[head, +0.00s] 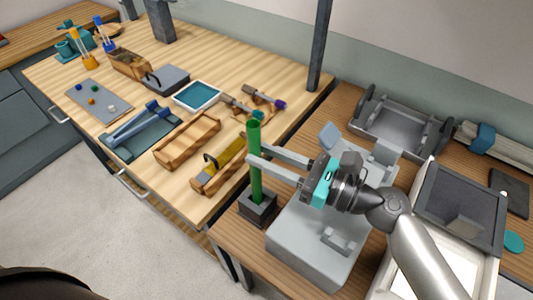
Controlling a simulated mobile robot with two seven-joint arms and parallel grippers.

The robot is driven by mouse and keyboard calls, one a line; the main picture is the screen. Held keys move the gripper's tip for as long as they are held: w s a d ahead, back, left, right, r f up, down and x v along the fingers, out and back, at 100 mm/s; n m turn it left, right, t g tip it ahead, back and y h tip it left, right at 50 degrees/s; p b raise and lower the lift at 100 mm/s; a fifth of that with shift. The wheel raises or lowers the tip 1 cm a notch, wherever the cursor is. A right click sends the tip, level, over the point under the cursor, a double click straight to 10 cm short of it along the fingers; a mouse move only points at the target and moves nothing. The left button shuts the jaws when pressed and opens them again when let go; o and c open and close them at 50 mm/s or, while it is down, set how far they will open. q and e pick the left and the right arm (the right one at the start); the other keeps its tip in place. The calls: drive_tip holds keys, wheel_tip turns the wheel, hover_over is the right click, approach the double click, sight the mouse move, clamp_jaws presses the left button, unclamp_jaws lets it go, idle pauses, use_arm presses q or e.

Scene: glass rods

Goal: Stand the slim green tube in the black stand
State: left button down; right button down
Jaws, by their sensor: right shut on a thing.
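The slim green tube (256,180) is upright at the near corner of the wooden worktop. My right gripper (254,151) reaches in from the right and is shut on the tube around its middle. The black stand (258,209) is a small dark block directly under the tube. The tube's lower end meets the top of the stand in this view. I cannot tell whether it is inside the hole or just above it. My left gripper is not in view.
A grey box-shaped device (315,240) stands just right of the stand, under my right arm. A wooden holder with a yellow piece (222,168) lies left of the tube. A dark post (319,45) rises behind. Trays and tools fill the left bench.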

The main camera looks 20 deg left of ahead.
drive_tip(key=shift+f, duration=0.15)
drive_tip(key=shift+f+b, duration=0.3)
drive_tip(key=shift+f, duration=0.05)
drive_tip(key=c, duration=0.6)
unclamp_jaws()
